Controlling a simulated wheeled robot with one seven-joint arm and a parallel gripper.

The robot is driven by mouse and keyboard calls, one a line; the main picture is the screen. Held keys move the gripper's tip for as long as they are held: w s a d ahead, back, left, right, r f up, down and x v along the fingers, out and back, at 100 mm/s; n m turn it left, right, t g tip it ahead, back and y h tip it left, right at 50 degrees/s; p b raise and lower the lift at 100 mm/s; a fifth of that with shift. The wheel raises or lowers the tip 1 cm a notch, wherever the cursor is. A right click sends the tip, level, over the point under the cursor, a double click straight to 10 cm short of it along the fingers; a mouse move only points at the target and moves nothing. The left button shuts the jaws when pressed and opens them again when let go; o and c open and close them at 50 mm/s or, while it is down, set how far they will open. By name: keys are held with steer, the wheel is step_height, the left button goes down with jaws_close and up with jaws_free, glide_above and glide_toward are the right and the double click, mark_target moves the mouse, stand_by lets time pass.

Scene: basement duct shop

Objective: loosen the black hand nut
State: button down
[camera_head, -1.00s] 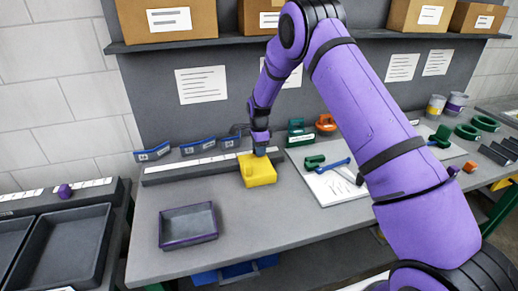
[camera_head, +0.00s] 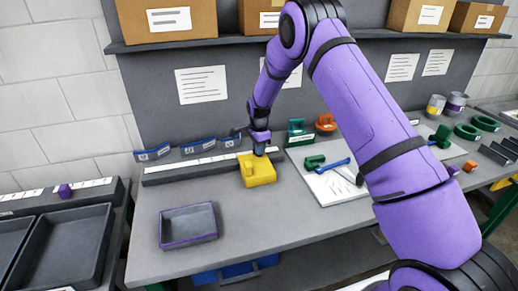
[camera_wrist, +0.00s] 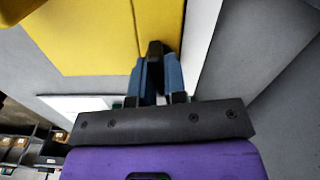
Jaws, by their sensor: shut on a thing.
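The yellow block (camera_head: 259,174) sits on the grey workbench (camera_head: 290,222), in front of the long label strip. My gripper (camera_head: 259,151) points down at its top. In the wrist view the yellow block (camera_wrist: 105,38) fills the upper left and middle. My gripper's blue fingers (camera_wrist: 154,78) are closed together there on the black hand nut (camera_wrist: 154,50), beside the yellow face. Only a small dark part of the nut shows between the fingertips. In the head view the nut is hidden by my gripper.
An empty grey tray (camera_head: 188,238) lies at the front left of the bench. Behind the block runs a label strip (camera_head: 190,170) with blue holders. To the right a white sheet (camera_head: 330,183) carries a blue-handled tool. Green and orange parts stand behind it.

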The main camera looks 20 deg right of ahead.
steer(key=n, duration=0.4)
steer(key=shift+n, duration=0.3)
steer(key=n, duration=0.3)
steer(key=shift+n, duration=0.3)
steer(key=n, duration=0.4)
steer(key=shift+n, duration=1.9)
steer(key=c, duration=1.2)
jaws_free()
steer(key=shift+o, duration=0.2)
step_height(320, 180, up, 11)
